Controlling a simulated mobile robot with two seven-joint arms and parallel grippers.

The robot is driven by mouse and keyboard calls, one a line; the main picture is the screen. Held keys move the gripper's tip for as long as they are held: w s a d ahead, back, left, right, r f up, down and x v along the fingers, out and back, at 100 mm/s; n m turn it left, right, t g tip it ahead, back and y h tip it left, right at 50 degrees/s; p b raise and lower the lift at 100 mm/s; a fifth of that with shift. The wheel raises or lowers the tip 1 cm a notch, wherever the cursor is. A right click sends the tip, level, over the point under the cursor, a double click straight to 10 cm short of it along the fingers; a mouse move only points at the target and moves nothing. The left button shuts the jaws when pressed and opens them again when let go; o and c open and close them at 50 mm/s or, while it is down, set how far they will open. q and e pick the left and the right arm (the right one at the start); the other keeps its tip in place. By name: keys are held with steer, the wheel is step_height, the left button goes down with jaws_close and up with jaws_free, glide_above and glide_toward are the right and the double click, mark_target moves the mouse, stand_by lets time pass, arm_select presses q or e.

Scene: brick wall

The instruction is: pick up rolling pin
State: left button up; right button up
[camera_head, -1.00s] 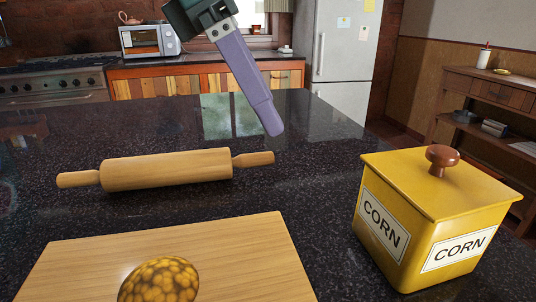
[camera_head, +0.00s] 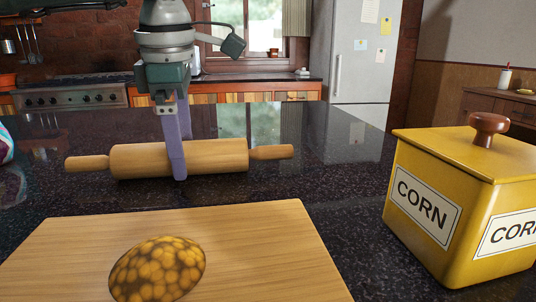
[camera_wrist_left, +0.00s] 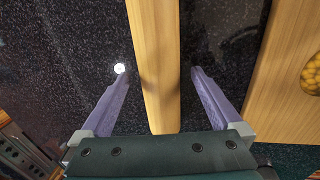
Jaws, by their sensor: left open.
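A wooden rolling pin (camera_head: 222,157) lies on the dark speckled countertop, its handles pointing left and right. My left gripper (camera_head: 178,165) is at the pin, with its fingers pointing down. One purple finger stands in front of the pin's body and hides a strip of it. In the left wrist view, the open fingers (camera_wrist_left: 158,72) are on either side of the rolling pin (camera_wrist_left: 155,50). Gaps show between each finger and the wood there. My right gripper is not in view.
A wooden cutting board (camera_head: 265,235) with a brown-yellow patterned oval object (camera_head: 158,268) lies in front of the pin. A yellow corn canister (camera_head: 440,200) stands at the right. The dark countertop (camera_head: 345,170) is clear between pin and canister.

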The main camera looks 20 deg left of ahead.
arm_select(q)
steer(key=shift+f, duration=0.45)
steer(key=shift+w, duration=0.1)
steer(key=shift+c, duration=0.3)
steer(key=c, duration=1.3)
steer(key=shift+c, duration=0.5)
steer(key=shift+r, duration=0.1)
